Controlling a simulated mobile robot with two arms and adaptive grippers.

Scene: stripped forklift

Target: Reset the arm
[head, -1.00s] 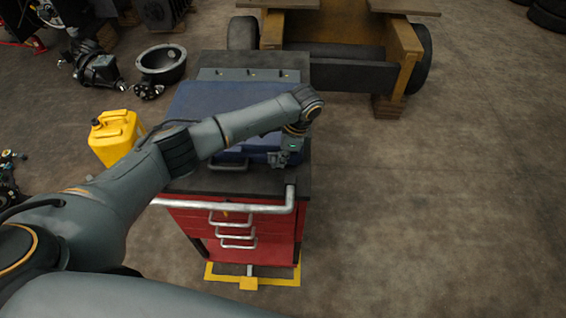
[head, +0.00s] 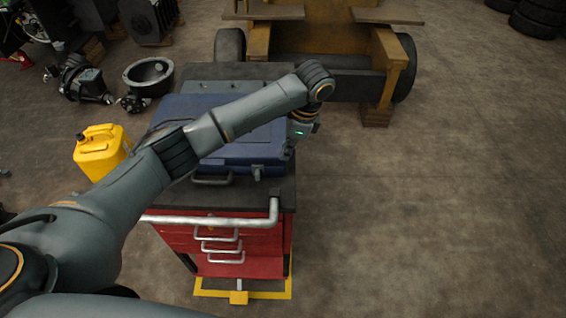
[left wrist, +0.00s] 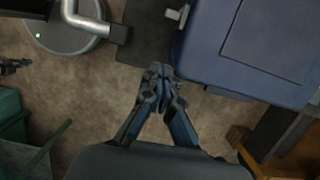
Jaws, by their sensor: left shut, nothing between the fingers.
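My left arm reaches across the red tool cart (head: 240,262) in the head view. My left gripper (head: 298,131) hangs from its wrist beside the right end of the blue case (head: 245,152), with its fingers mostly hidden. In the left wrist view my left gripper (left wrist: 162,76) has its fingers together and empty, above the floor. The blue case (left wrist: 245,45) is close beside them at the right. The case lies closed on the cart's dark top, its handle toward me. My arm covers part of it.
The cart's metal push bar (head: 210,219) runs along its near side. A yellow canister (head: 101,150) stands left of the cart. A forklift frame (head: 320,60) stands behind it. The floor to the right is clear.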

